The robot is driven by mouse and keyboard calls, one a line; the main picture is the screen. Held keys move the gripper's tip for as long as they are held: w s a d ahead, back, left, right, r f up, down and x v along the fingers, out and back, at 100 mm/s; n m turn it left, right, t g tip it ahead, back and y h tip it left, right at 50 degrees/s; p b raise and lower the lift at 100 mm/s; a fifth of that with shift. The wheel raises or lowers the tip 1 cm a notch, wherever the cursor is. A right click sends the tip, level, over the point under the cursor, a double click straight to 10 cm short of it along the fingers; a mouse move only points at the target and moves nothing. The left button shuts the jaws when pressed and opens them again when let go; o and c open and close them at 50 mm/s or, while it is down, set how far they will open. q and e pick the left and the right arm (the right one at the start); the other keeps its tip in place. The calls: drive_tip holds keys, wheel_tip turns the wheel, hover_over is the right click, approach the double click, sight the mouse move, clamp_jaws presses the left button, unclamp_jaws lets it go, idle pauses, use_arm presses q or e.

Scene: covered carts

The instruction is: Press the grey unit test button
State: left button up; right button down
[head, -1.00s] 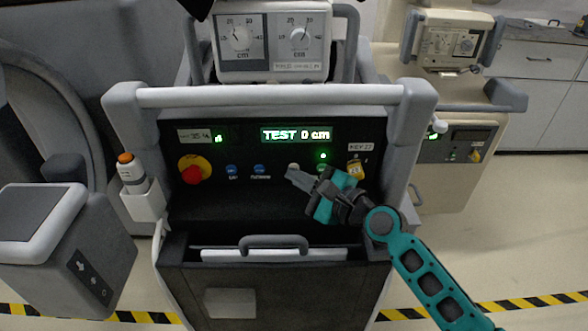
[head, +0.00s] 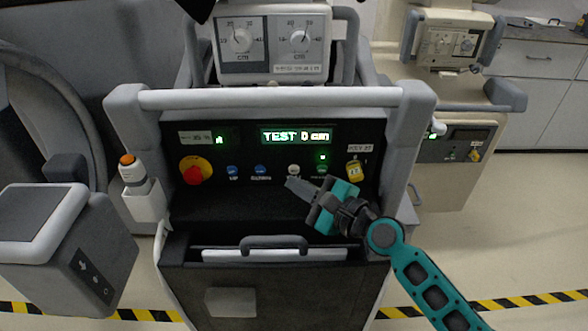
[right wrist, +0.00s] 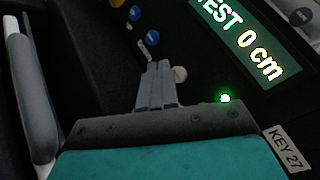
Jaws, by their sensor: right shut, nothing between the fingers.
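The grey-white test button (head: 293,169) sits on the black panel of the cart, right of two blue buttons (head: 260,170) and below the lit display (head: 297,136) that reads "TEST 0 cm". My right gripper (head: 291,186) is shut and empty, its fingertips just below the button in the head view and apart from it as far as I can tell. In the right wrist view, the closed fingers (right wrist: 155,75) reach beside the pale button (right wrist: 180,73). The exact gap is unclear. My left gripper is not in view.
A red emergency knob on yellow (head: 195,170) is at the panel's left, a yellow key tag (head: 354,171) at its right. A light grey handle bar (head: 270,97) crosses above the panel. A grey drawer handle (head: 273,242) is below.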

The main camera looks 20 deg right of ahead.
drive_tip(key=s, duration=0.2)
drive_tip(key=s+a+p, duration=0.1)
drive_tip(key=s, duration=0.1)
drive_tip(key=shift+s+a, duration=0.15)
drive_tip(key=shift+s, duration=0.05)
idle(0.6)
